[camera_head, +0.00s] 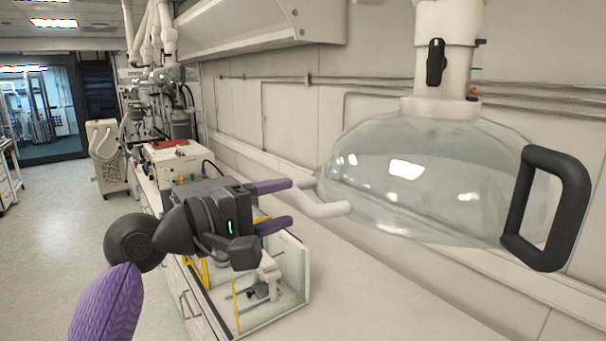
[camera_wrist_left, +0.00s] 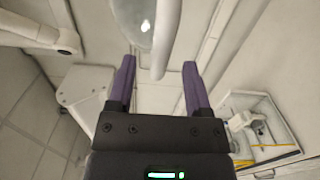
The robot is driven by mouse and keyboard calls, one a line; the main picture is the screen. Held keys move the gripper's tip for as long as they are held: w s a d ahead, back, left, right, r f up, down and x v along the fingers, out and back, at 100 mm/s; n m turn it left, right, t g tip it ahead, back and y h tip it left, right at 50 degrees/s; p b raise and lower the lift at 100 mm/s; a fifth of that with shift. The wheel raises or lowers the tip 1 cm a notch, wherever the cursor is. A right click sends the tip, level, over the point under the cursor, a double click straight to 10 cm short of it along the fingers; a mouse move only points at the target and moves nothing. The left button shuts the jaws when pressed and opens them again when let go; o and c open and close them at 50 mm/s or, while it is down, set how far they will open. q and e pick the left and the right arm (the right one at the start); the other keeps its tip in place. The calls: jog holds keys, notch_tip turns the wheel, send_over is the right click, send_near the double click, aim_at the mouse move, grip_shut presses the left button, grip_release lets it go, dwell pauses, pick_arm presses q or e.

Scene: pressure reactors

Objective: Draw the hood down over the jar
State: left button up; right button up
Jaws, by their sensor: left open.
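The hood (camera_head: 420,190) is a clear dome hanging from a white duct arm at the right of the head view. It has a black handle (camera_head: 572,205) on its right and a white handle (camera_head: 325,209) at its left rim. My left gripper (camera_head: 290,203) is open at the white handle. In the left wrist view the end of the white handle (camera_wrist_left: 162,50) shows between the fingertips of my left gripper (camera_wrist_left: 159,66), with gaps on both sides. Part of the dome (camera_wrist_left: 130,25) shows beyond it. I cannot make out a jar. My right gripper is out of view.
A clear-sided box (camera_head: 305,270) with small equipment and yellow edges stands on the bench below my left gripper. An instrument with a red top (camera_head: 170,146) stands further back. The pale bench (camera_head: 385,295) beneath the hood looks clear.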

aim_at(294, 200)
pick_arm(q)
jog(key=p+x, duration=0.1)
jog(key=x, duration=0.4)
jog(key=shift+w, duration=0.25)
jog(key=shift+w+d, duration=0.1)
jog(key=shift+d, duration=0.2)
jog(key=shift+f, duration=0.1)
jog(key=shift+c, duration=0.2)
grip_shut()
dwell(0.5)
